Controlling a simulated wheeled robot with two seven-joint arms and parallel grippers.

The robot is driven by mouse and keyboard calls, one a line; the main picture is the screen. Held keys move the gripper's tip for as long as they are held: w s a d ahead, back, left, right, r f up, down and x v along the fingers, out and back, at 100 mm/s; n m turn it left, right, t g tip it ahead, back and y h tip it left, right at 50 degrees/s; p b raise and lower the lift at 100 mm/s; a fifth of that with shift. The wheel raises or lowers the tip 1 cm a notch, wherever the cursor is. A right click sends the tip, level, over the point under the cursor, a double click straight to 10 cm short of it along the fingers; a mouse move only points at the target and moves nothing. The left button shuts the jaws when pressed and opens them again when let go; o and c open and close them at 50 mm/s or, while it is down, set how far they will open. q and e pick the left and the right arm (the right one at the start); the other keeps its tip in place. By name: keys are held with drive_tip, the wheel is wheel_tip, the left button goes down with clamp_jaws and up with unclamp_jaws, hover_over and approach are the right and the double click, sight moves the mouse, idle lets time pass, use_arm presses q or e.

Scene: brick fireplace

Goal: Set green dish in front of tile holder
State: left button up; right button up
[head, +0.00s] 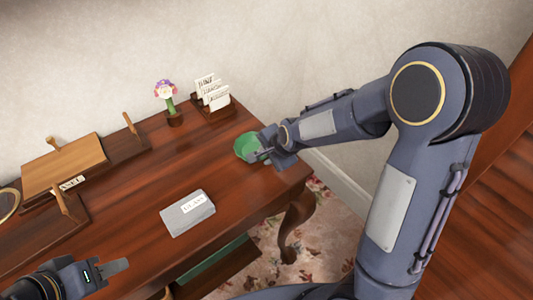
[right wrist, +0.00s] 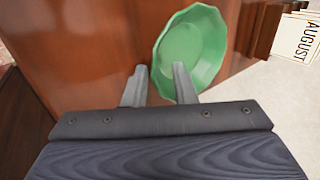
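The green dish (head: 247,147) is a shallow, faceted bowl near the right end of the wooden desk; it also shows in the right wrist view (right wrist: 192,50). My right gripper (head: 264,150) is at the dish's right side. In the right wrist view its two fingers (right wrist: 159,84) are apart, with the dish's near rim between them: one finger overlaps the inside, the other is outside. A wooden holder with upright month tiles (head: 212,92), which looks like the tile holder, stands at the back right corner, behind the dish. My left gripper (head: 116,267) is low at the left, away from the dish.
A flower in a small brown pot (head: 170,105) stands left of the tile holder. A grey labelled box (head: 188,213) lies near the desk's front. A wooden easel piece (head: 65,165) is at the left. The desk (head: 150,160) is clear between them.

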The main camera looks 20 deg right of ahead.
drive_tip(key=p+v, duration=0.5)
drive_tip(key=v, duration=0.7)
drive_tip(key=s+d+r+n, duration=0.1)
drive_tip(key=s+r+n, duration=0.2)
drive_tip(key=s+n, duration=0.3)
drive_tip(key=s+d+r+n+y, duration=0.1)
drive_tip(key=s+r+n, duration=0.3)
drive_tip(key=s, duration=0.9)
drive_tip(key=shift+s+n+g+y+p, duration=0.2)
drive_tip(key=shift+n+g+y+p, duration=0.15)
drive_tip(key=shift+n, duration=0.85)
